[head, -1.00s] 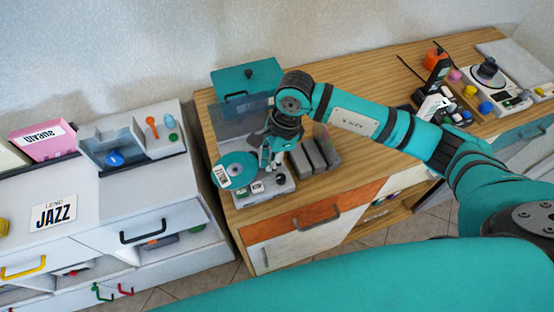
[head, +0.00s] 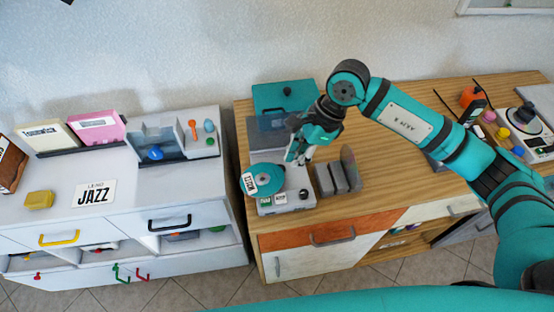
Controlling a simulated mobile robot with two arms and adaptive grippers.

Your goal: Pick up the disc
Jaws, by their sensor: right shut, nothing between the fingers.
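A teal disc (head: 262,181) with a small white label (head: 248,184) lies on a grey player-like device (head: 290,199) on the wooden cabinet top. The disc overhangs the device's left side. My right gripper (head: 291,160) is above the device, just to the right of and over the disc's right edge, pointing down. It is shut with nothing in it. I cannot tell whether its fingertips touch the disc. My left gripper does not show.
A teal-lidded box (head: 286,97) stands behind the device. Dark grey upright slots (head: 338,177) stand to its right. The white cabinet (head: 120,200) on the left bears a JAZZ sign (head: 94,194). More items stand at the far right.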

